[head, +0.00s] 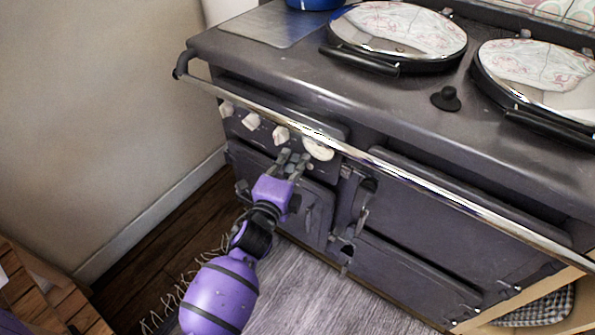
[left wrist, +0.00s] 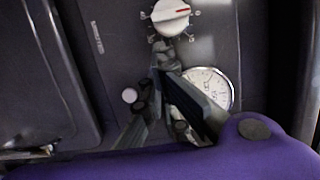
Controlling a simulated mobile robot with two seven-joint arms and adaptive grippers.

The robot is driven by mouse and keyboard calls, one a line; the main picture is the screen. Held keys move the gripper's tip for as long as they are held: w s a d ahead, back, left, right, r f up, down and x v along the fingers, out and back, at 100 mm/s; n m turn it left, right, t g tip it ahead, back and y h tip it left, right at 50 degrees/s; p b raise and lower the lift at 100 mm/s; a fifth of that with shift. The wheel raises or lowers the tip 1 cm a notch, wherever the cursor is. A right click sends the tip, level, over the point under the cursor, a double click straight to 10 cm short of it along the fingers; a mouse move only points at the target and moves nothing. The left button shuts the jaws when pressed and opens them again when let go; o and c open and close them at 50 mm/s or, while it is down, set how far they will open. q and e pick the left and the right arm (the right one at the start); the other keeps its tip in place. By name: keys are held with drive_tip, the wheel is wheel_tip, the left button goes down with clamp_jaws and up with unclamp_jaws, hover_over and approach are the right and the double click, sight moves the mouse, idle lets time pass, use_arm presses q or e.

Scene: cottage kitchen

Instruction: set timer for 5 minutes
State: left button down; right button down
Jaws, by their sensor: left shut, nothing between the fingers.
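The dark range cooker's control panel (head: 240,128) carries white knobs and a round white dial (head: 319,148) at its right end. In the left wrist view the dial (left wrist: 212,84) shows black markings and a chrome rim, partly covered by my finger. A white knob with a red mark (left wrist: 171,17) is above the fingertips, with marks around it. My left gripper (head: 293,158) is shut and empty in front of the panel, just below the knob (head: 281,133) nearest the dial. I cannot tell whether it touches the panel. My right gripper is not in view.
A chrome rail (head: 300,130) runs along the cooker's front above the knobs. Oven doors (head: 420,215) with latches are below and right. Two lidded hotplates (head: 400,30) are on top. A wall (head: 90,110) stands left; a grey rug (head: 320,295) covers the floor in front.

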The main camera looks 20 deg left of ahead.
use_arm(q)
drive_tip(key=shift+w+a, duration=0.35)
drive_tip(key=shift+a, duration=0.35)
